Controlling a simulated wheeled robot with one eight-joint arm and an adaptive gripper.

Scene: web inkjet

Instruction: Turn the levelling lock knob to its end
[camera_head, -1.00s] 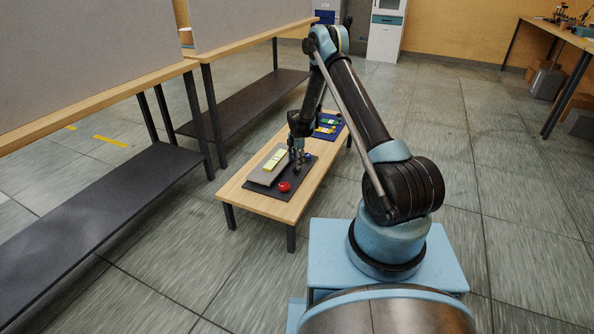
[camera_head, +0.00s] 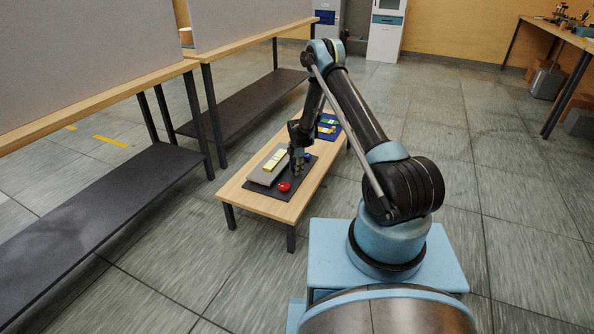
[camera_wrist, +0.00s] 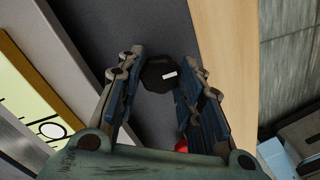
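A dark, many-sided knob (camera_wrist: 158,74) with a short white mark on it shows in the wrist view, on a dark grey panel (camera_wrist: 88,20). My gripper (camera_wrist: 161,64) is over it, with one finger to its left and one to its right. The fingers are open, and a narrow gap seems to show on each side of the knob; I cannot tell how deep they reach. In the head view my gripper (camera_head: 298,168) is low over the panel on the low wooden table, and it hides the knob there.
A red button (camera_head: 284,187) is close to my gripper, on the near side. A small blue part (camera_head: 307,156) is on the right. A grey raised block (camera_head: 262,176) with a yellow-green strip (camera_head: 275,160) lies left. A blue board (camera_head: 327,122) lies farther back on the table (camera_head: 262,201).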

